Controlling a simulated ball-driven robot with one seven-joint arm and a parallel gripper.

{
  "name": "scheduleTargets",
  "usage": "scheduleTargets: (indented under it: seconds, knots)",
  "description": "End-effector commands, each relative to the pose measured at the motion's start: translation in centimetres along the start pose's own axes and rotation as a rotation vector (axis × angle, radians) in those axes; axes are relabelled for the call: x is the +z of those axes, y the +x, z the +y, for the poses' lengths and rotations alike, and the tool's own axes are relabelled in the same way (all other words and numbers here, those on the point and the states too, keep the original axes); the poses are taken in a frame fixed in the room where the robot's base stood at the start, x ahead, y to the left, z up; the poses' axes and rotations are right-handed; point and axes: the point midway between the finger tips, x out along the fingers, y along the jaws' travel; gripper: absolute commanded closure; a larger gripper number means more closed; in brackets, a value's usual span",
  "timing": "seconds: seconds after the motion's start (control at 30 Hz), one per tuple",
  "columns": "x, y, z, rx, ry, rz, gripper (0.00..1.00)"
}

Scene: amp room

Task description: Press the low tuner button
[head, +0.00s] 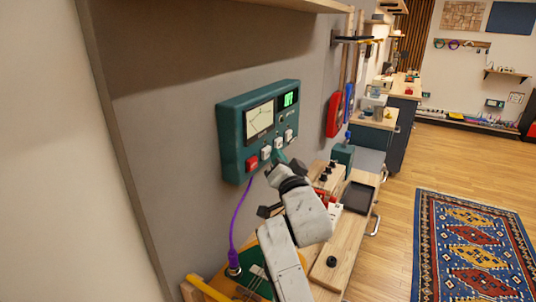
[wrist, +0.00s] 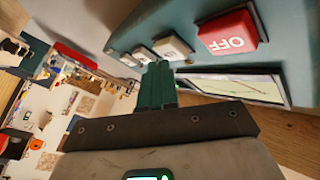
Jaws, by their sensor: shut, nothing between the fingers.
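The teal tuner box (head: 235,150) is fixed to the grey wall, with a paper-like dial, a green digital display and a row of buttons along its lower front. The red button (head: 252,161) reads OFF in the wrist view (wrist: 228,33). Beside it sit several white buttons, among them one nearest the red (wrist: 172,46) and one farther along (wrist: 143,54). Their lettering is too small to read, so I cannot tell which is low. My gripper (wrist: 157,68) is shut and empty, its green fingertips close by these white buttons; contact cannot be told. In the head view its tip (head: 278,158) is just below the row.
A purple cable (head: 237,215) hangs from the box to a jack below. A wooden workbench (head: 345,245) with a dark tray (head: 357,197) stands below right. Red and blue tools (head: 334,113) hang on the wall to the right. A patterned rug (head: 470,245) lies on the open floor.

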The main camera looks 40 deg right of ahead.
Motion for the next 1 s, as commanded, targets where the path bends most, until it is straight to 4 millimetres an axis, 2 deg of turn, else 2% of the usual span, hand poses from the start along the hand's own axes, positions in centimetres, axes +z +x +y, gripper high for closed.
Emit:
scheduleTargets:
  seconds: [1.0]
  knots:
    - [0.45,0.59,-0.43,0.0,0.0,0.0,1.0]
